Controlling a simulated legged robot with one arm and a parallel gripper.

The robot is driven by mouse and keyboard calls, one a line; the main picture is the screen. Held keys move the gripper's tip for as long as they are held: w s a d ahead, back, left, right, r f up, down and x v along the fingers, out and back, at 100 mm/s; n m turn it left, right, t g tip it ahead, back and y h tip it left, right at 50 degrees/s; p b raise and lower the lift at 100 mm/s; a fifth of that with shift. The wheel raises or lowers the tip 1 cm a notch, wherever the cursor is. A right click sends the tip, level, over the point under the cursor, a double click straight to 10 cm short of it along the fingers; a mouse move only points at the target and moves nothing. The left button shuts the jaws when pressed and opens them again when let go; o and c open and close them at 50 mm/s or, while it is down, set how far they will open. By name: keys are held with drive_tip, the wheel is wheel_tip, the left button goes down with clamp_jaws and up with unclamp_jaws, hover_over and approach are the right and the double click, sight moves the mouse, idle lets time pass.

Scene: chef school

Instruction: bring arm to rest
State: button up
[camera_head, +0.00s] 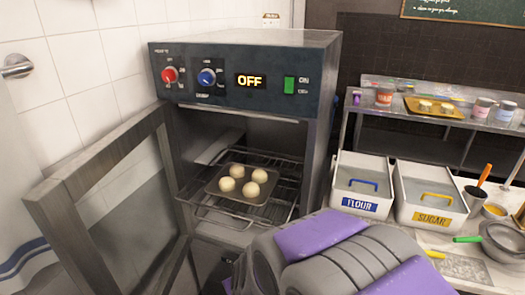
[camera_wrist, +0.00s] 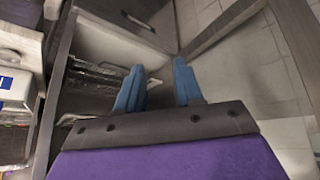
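My gripper (camera_wrist: 158,88) shows in the wrist view with its two blue fingers apart and nothing between them. It points down toward the lower part of the oven and the tiled floor. In the head view my grey and purple arm fills the bottom middle, and the gripper's fingers are hidden there. The oven (camera_head: 245,70) stands in front of me with its door (camera_head: 110,205) swung open to the left. A tray (camera_head: 225,194) with several pale dough balls (camera_head: 237,171) sits on the oven rack inside. The oven display reads OFF.
To the right, a flour bin (camera_head: 362,185) and a sugar bin (camera_head: 430,195) stand on a counter (camera_head: 462,265) beside a pot (camera_head: 505,240) and utensils. A shelf (camera_head: 435,118) with jars and a yellow tray is behind them. A tiled wall (camera_head: 85,60) is at the left.

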drive_tip(key=s+d+r+m+g+h, duration=0.1)
drive_tip(key=s+d+r+m+g, duration=0.2)
drive_tip(key=s+d, duration=0.7)
drive_tip(key=s+d+r+m+g+h, duration=0.1)
drive_tip(key=s+d+r+m+g, duration=0.2)
drive_tip(key=s+d+r, duration=0.3)
drive_tip(key=s+d+g, duration=0.1)
drive_tip(key=s+d, duration=0.3)
drive_tip(key=s, duration=0.6)
drive_tip(key=shift+s+r+g+h+b, duration=0.15)
drive_tip(key=shift+s+g+h+b, duration=0.15)
drive_tip(key=shift+b, duration=0.1)
drive_tip(key=shift+a, duration=0.1)
